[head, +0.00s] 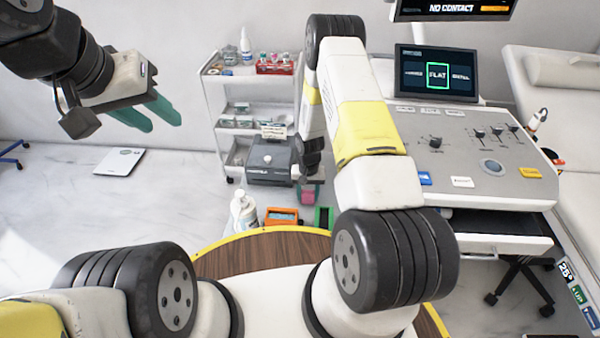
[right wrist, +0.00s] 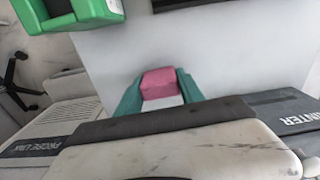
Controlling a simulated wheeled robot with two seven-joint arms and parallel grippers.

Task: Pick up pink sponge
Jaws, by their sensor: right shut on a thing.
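The pink sponge (head: 307,197) hangs at the end of my right arm in the head view, small and partly hidden. In the right wrist view the pink sponge (right wrist: 158,83) sits between the two teal fingertips of my right gripper (right wrist: 159,94), which touch it on both sides. My right gripper is shut on it. My left gripper (head: 147,113) is at the upper left in the head view, raised over the floor. Its teal fingers are apart with nothing between them.
A white trolley (head: 213,105) with bottles and trays stands at the back, a grey device (head: 270,160) beside it. A control console (head: 470,135) is at right.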

